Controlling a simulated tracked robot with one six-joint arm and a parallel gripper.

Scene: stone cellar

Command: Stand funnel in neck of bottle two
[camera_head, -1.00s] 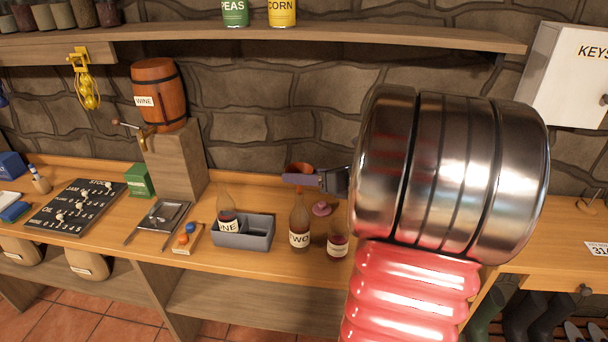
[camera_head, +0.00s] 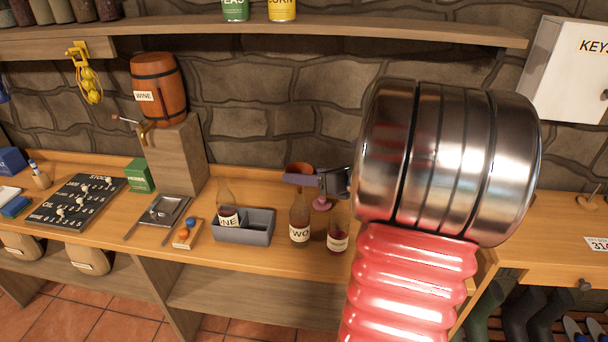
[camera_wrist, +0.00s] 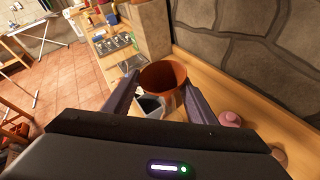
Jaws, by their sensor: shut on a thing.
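The copper-brown funnel (camera_head: 300,168) is upright in my gripper (camera_head: 302,180), which is shut on it with dark purple fingers. In the wrist view the funnel's wide mouth (camera_wrist: 163,73) shows between the two fingertips (camera_wrist: 162,90). Bottle two (camera_head: 299,222), brown with a white label reading "WO", stands on the bench directly below the funnel in the head view.
A bottle with dark red contents (camera_head: 338,238) stands right of bottle two. A grey divided crate (camera_head: 258,236) holds another bottle (camera_head: 226,205) at left. A pink round object (camera_head: 321,204) lies behind bottle two. The stone wall is close behind.

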